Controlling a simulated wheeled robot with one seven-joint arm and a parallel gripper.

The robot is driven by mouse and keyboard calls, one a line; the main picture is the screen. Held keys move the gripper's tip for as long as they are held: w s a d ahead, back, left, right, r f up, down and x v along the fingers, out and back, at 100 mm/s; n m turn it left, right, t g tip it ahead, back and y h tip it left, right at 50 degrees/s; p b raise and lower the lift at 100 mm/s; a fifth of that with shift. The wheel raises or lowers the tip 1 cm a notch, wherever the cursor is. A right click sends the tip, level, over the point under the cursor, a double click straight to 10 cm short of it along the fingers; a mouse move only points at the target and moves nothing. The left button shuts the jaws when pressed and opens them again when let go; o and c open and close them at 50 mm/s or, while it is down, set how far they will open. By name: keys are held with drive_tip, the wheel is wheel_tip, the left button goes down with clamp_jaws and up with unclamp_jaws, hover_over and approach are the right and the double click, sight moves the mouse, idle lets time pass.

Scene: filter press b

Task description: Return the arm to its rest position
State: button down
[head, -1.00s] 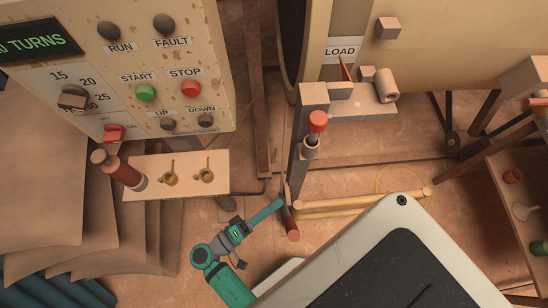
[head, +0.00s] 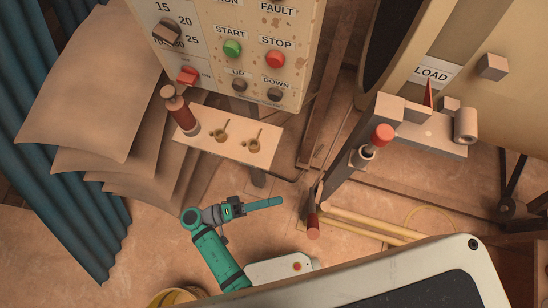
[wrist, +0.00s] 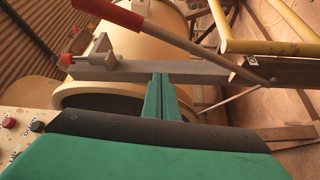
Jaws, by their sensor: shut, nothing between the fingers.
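My teal gripper (head: 280,201) is in the lower middle of the head view, at the end of my green arm, pointing right. Its fingers are together with nothing between them. The fingertips are a short way left of the red-handled lever (head: 313,228) and apart from it. In the wrist view the shut fingers (wrist: 161,97) stand in front of a grey bar and a pale drum. A lever with a red grip (wrist: 108,12) crosses above them there.
The control panel (head: 240,50) stands at the upper left, with a small shelf (head: 240,150) below it. A post with a red knob (head: 383,135) stands at the right. Yellow rails (head: 370,225) lie low behind the lever. Brown sheets (head: 90,90) are stacked at left.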

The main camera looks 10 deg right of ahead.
idle(0.3)
wheel_tip(320, 180, down, 12)
drive_tip(key=s+n+t+y, duration=0.3)
drive_tip(key=n+t+y, duration=0.15)
drive_tip(key=y, duration=0.25)
drive_tip(key=s+a+f+n+t+y, duration=0.1)
drive_tip(key=s+a+f+t+y, duration=0.2)
drive_tip(key=a+y, duration=0.4)
wheel_tip(320, 180, up, 27)
drive_tip(key=s+d+m+t+y, duration=0.1)
drive_tip(key=d+m+t+y, duration=0.2)
drive_tip(key=t+y, duration=0.2)
drive_tip(key=t, duration=0.3)
drive_tip(key=shift+f+m, duration=0.2)
drive_tip(key=shift+m, duration=0.15)
